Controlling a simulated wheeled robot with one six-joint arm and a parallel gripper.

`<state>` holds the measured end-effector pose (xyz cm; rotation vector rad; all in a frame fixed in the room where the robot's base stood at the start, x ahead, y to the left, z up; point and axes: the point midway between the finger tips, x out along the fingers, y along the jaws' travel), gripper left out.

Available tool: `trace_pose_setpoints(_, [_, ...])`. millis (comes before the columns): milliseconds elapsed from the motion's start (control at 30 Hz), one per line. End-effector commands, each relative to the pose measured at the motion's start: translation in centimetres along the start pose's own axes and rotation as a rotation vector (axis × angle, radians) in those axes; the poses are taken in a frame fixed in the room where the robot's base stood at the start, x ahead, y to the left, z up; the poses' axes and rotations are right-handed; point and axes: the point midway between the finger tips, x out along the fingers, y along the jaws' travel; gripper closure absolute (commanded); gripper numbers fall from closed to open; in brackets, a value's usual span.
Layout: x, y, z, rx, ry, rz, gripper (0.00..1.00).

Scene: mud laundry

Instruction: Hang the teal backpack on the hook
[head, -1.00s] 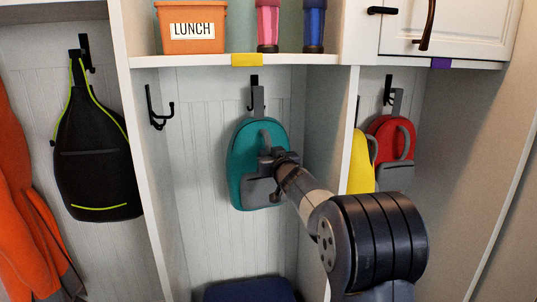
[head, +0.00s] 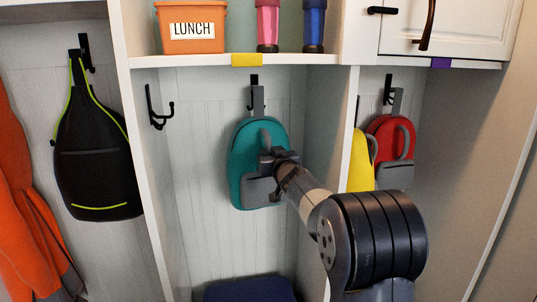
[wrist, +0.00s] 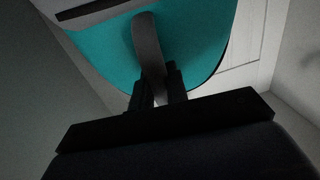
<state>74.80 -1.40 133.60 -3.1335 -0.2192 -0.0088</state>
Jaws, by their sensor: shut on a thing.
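The teal backpack (head: 243,150) is upright in the middle cubby, close in front of the back wall. Its grey top loop (head: 258,100) overlaps the black hook (head: 254,82) in the head view; I cannot tell whether the loop is over the prong. My gripper (head: 272,168) is at the backpack's front, shut on the grey front handle (head: 266,138). In the wrist view, the fingers (wrist: 158,90) close around the grey handle strap (wrist: 147,45) against the teal fabric (wrist: 105,55). The contact itself is dark.
A second black hook (head: 158,108) is on the cubby's left wall, empty. A red backpack (head: 392,140) and a yellow item (head: 361,160) hang right of the divider (head: 344,130). A black bag (head: 97,150) hangs left. The shelf (head: 200,61) with a yellow tag is above; a blue cushion (head: 248,290) is below.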

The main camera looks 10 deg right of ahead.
Motion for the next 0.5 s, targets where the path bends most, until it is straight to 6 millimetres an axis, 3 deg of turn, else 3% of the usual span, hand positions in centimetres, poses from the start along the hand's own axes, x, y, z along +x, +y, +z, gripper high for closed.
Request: trace_pose_setpoints(500, [0.0, 0.0, 0.9, 0.0, 0.004, -0.001, 1.0])
